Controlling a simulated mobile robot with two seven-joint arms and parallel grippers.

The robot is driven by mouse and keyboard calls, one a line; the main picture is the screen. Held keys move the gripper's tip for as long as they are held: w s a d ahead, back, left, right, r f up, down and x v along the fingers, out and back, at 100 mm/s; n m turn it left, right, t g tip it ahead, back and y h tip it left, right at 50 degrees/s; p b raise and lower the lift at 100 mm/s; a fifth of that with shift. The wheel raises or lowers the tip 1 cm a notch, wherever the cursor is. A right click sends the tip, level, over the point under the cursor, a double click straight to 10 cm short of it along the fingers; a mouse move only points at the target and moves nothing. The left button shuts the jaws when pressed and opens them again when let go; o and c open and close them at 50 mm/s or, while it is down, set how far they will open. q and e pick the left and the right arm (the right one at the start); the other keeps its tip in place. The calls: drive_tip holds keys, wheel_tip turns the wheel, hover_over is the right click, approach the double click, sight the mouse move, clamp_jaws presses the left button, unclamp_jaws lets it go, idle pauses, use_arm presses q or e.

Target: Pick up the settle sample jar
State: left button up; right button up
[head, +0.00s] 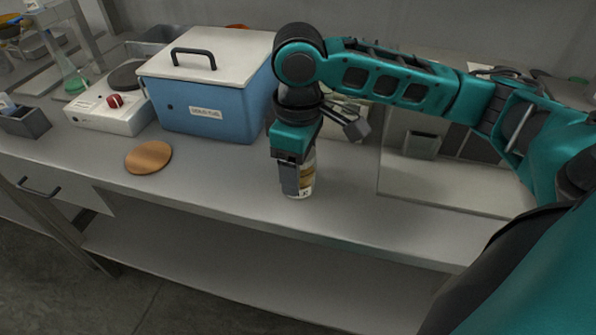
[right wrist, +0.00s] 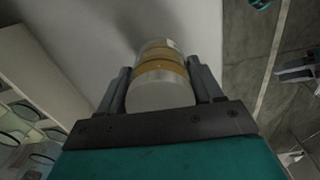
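The settle sample jar (head: 308,178) is a clear jar with a tan band and a white label, upright at the front part of the grey bench. My right gripper (head: 298,185) reaches down over it from above. In the right wrist view the jar (right wrist: 161,85) sits between the two fingers of the right gripper (right wrist: 160,72), which lie close along both sides and appear shut on it. Whether its base touches the bench is hard to tell. My left gripper is not in the head view; a small grey and teal part at the right edge of the wrist view may be it.
A blue box (head: 205,108) with a white lid stands left of the jar. A round cork mat (head: 149,157) and a white hotplate (head: 112,108) are further left. A pale tray or board (head: 440,180) lies to the right. The bench's front edge is close to the jar.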

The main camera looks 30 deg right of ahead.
drive_tip(key=c, duration=0.7)
drive_tip(key=shift+r, duration=0.15)
wheel_tip(320, 180, up, 12)
drive_tip(key=p, duration=0.4)
drive_tip(key=shift+w+r, duration=0.1)
wheel_tip(320, 180, up, 6)
drive_tip(key=r+p, duration=0.1)
drive_tip(key=p, duration=0.2)
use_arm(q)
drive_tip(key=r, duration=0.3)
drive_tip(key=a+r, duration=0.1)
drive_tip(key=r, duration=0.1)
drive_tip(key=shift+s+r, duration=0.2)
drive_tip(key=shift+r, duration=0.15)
use_arm(e)
drive_tip(key=w+a+f+m, duration=0.1)
drive_tip(key=f+m, duration=0.1)
drive_tip(key=f, duration=0.2)
drive_tip(key=w+a+f+m, duration=0.1)
drive_tip(key=f+m, duration=0.1)
drive_tip(key=f, duration=0.2)
drive_tip(key=w+a+f+m, duration=0.2)
drive_tip(key=f+m, duration=0.1)
drive_tip(key=shift+w+f, duration=0.1)
drive_tip(key=shift+f, duration=0.3)
